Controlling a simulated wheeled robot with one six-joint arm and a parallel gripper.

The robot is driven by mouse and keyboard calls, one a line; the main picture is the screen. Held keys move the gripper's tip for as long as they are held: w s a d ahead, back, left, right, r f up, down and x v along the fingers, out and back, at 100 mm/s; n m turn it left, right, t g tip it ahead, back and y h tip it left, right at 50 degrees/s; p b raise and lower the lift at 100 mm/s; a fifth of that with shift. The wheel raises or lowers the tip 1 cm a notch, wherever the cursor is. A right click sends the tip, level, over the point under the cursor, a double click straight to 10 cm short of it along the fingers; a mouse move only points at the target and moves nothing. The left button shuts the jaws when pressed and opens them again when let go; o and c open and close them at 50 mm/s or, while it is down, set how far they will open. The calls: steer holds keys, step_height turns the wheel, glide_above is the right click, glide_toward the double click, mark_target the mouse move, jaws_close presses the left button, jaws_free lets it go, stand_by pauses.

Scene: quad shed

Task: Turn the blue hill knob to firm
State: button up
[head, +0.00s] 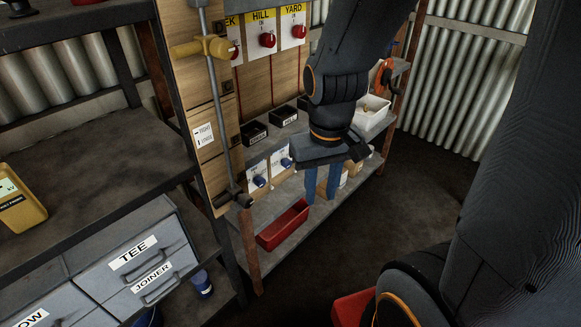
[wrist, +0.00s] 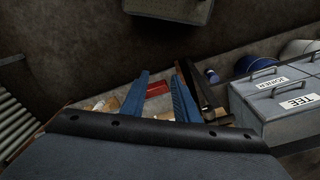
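Two blue knobs on white plates sit low on the wooden panel in the head view: a left blue knob (head: 259,181) and a right blue knob (head: 286,162). The lettering on their plates is too small to read, so I cannot tell for sure which is the hill knob. My gripper (head: 322,182) points down, to the right of both knobs and apart from them. Its two blue fingers are spread with nothing between them. They also show apart in the wrist view (wrist: 158,98). My gripper and arm hide part of the panel behind. No blue knob is clear in the wrist view.
Red knobs (head: 267,40) sit under yellow signs, one reading HILL (head: 263,15). A grey pipe with a yellow valve (head: 205,47) stands left of the panel. A red tray (head: 284,224) lies on the low shelf.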

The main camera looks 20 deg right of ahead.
steer(key=o, duration=0.4)
steer(key=w+d+f+n+t+b, duration=0.1)
steer(key=w+d+f+t+b, duration=0.1)
steer(key=w+f, duration=0.3)
steer(key=w+d+f+t+b, duration=0.2)
steer(key=w+d+f+b, duration=0.3)
steer(key=w, duration=0.5)
steer(key=shift+f+n+h, duration=0.25)
steer(key=shift+n+h, duration=0.05)
steer(key=shift+n, duration=0.1)
steer(key=n+t+y+b, duration=0.5)
steer(key=t+y+b, duration=0.3)
steer(key=b, duration=1)
glide_toward(290, 165)
step_height(290, 165, down, 2)
steer(key=w+t, duration=0.1)
steer(key=n+t+y+b, duration=0.1)
steer(key=t+y+b, duration=0.1)
steer(key=shift+a+f+b+x, duration=0.15)
steer(key=shift+b+x, duration=0.2)
steer(key=shift+x, duration=0.8)
steer(key=shift+f+b+x, duration=0.15)
steer(key=shift+b+x, duration=0.2)
steer(key=shift+x, duration=0.85)
steer(key=shift+a+f+b+x, duration=0.1)
steer(key=shift+f+b+x, duration=0.2)
steer(key=shift+x, duration=0.85)
steer(key=shift+s+r, duration=0.1)
steer(key=shift+r, duration=0.05)
steer(key=c, duration=1.1)
